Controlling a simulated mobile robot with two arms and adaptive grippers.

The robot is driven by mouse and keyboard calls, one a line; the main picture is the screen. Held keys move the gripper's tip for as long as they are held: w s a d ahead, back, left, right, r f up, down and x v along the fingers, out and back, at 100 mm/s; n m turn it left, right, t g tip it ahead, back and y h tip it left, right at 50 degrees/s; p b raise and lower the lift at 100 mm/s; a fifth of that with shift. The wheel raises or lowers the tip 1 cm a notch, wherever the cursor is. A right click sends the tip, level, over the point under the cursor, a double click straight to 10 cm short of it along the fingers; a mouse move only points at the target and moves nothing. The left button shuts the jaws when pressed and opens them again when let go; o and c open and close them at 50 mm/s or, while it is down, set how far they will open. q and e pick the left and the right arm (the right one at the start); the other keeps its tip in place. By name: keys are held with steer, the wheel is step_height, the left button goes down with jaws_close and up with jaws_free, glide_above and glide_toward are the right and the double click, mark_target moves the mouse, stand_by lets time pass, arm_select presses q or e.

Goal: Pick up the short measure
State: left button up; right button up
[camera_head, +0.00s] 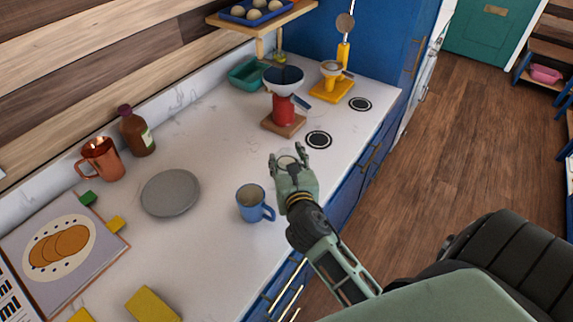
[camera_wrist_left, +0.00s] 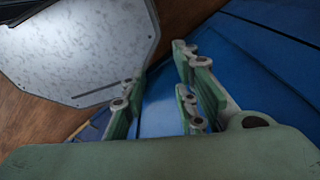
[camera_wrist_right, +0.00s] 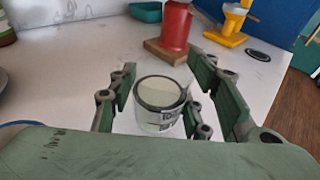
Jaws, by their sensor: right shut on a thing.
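The short measure is a small clear glass cup (camera_wrist_right: 160,103) with a dark rim band and printed marks low on its side. My right gripper (camera_wrist_right: 163,90) is shut on it, one finger on each side of the glass. In the head view my right gripper (camera_head: 288,155) is over the counter's front part, and the cup's pale rim (camera_head: 286,161) shows between its fingers. I cannot tell whether the cup touches the counter. My left gripper (camera_wrist_left: 155,88) is open and empty, with blue cabinet panels behind it. It does not show in the head view.
A blue mug (camera_head: 251,203) stands left of my right gripper. A red grinder (camera_head: 283,108) on a wooden base and a yellow stand (camera_head: 331,88) are behind. A grey plate (camera_head: 170,193), copper mug (camera_head: 102,160) and brown bottle (camera_head: 136,134) stand left. Two round dark-ringed discs (camera_head: 319,140) lie near the edge.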

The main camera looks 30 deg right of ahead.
steer(key=s+d+r, duration=0.1)
steer(key=d+r, duration=0.7)
steer(key=d, duration=0.3)
steer(key=shift+s+d, duration=0.15)
steer(key=shift+s, duration=0.1)
stand_by(0.3)
